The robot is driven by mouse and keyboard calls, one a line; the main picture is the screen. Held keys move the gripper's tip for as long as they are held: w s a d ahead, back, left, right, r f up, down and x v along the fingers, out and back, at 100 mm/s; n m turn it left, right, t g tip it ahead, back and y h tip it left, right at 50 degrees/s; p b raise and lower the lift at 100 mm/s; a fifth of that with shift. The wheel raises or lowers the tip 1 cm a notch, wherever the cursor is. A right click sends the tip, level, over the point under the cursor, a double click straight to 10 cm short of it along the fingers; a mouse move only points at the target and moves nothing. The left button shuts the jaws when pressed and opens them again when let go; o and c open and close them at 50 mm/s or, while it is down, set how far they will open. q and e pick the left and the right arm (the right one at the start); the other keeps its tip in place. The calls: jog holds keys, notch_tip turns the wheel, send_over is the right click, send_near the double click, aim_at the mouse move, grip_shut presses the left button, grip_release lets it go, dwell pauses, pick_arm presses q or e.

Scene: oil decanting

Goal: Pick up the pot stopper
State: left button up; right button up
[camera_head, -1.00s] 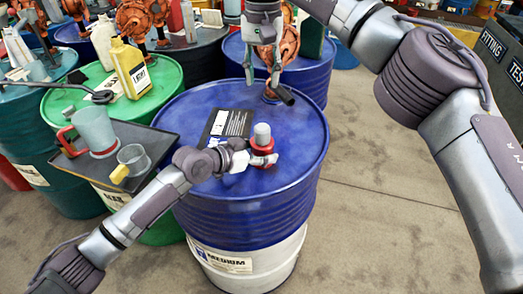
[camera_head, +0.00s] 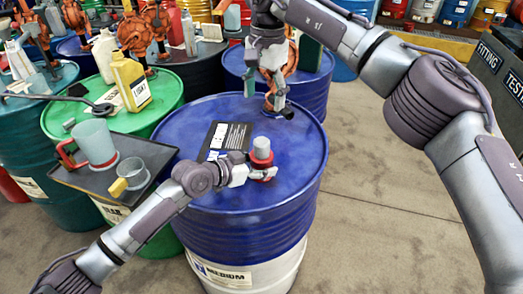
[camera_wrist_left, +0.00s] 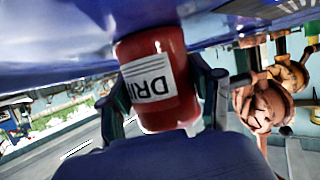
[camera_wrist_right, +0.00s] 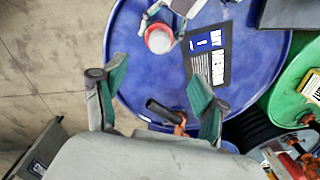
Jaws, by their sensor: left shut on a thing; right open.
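A red pot (camera_head: 261,159) stands on the blue drum's top, with a grey stopper (camera_head: 262,147) upright in its mouth. My left gripper (camera_head: 258,173) is shut on the pot from the side. In the left wrist view its fingers flank the red pot (camera_wrist_left: 155,75) and its white label; the stopper is hidden there. My right gripper (camera_head: 264,88) is open and empty above the drum's far side, behind and apart from the pot. In the right wrist view the pale round stopper (camera_wrist_right: 159,40) shows inside the red rim, beyond the open fingers.
At left, a dark tray (camera_head: 80,178) holds a jug (camera_head: 95,142) and a cup (camera_head: 132,171). Floor right of the drum is clear.

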aim_at(263, 141)
jog(key=f+m, duration=0.3)
jog(key=m, duration=0.1)
jog(key=f+m+y, duration=0.1)
jog(key=f+m, duration=0.2)
jog(key=m, duration=0.2)
jog(key=f+m, duration=0.3)
jog(key=m, duration=0.2)
jog(key=shift+s+d, duration=0.25)
jog(key=shift+d, duration=0.05)
jog(key=shift+w+a+f, duration=0.1)
jog(key=shift+a+f, duration=0.1)
jog(key=shift+f, duration=0.8)
jog(key=shift+w+a+f, duration=0.1)
jog(key=shift+a+f, duration=0.1)
jog(key=shift+f, duration=0.75)
jog(key=shift+w+a+f, duration=0.1)
jog(key=shift+a+f, duration=0.1)
jog(key=shift+f, duration=0.8)
jog(key=shift+c, duration=0.3)
jog(key=c, duration=1.1)
